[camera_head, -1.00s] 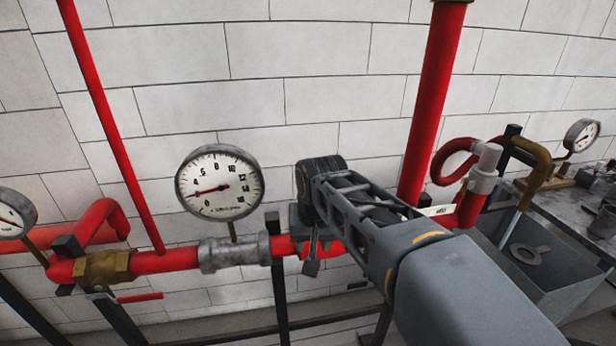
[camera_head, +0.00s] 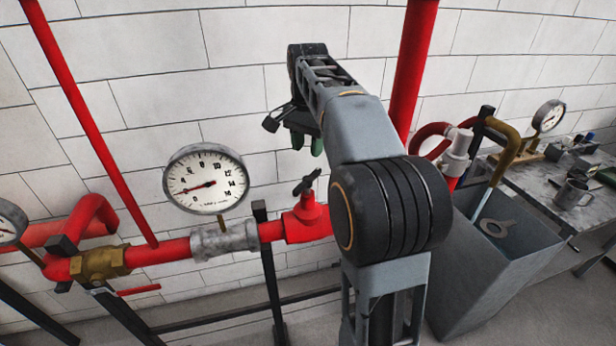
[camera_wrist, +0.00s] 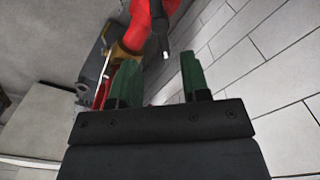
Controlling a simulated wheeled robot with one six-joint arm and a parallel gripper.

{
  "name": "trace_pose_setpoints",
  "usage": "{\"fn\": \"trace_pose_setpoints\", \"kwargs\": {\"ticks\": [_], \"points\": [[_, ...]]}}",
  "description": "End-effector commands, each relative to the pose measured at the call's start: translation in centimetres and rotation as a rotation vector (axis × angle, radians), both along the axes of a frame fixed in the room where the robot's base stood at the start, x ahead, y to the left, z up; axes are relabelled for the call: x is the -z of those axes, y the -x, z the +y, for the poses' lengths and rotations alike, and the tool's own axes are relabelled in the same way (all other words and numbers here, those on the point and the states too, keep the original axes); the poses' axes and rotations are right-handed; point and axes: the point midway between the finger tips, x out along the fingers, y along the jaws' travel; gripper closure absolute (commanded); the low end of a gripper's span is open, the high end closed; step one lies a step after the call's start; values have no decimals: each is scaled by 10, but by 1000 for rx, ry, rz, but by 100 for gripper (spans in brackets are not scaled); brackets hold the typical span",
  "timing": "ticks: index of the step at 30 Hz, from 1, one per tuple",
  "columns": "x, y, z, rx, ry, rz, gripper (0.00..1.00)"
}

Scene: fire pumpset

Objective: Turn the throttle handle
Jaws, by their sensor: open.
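A small black handle (camera_head: 307,182) sits tilted on top of a red valve body (camera_head: 306,219) in the horizontal red pipe, and I take it as the throttle handle. My gripper (camera_head: 307,143) is raised above it in the head view, near the white wall, apart from the handle. In the wrist view the two green fingers (camera_wrist: 160,78) are spread with nothing between them. Past them, the wrist view shows a red part (camera_wrist: 150,14) and a dark stem-like piece (camera_wrist: 163,40), possibly the handle.
A round gauge (camera_head: 206,180) stands on the pipe left of the valve. A brass valve (camera_head: 100,262) with a red lever is further left. A vertical red pipe (camera_head: 412,70) rises behind my arm. A grey bin (camera_head: 495,265) and a workbench (camera_head: 545,190) stand at right.

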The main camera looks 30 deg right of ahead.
Motion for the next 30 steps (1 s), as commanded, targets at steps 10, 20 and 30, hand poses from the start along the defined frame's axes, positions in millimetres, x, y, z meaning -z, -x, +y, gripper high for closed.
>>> {"fn": "trace_pose_setpoints", "kwargs": {"ticks": [10, 20, 30], "points": [[63, 1, 0, -1, 0, 1, 57], [89, 0, 0, -1, 0, 0, 57], [92, 0, 0, -2, 0, -1, 57]]}}
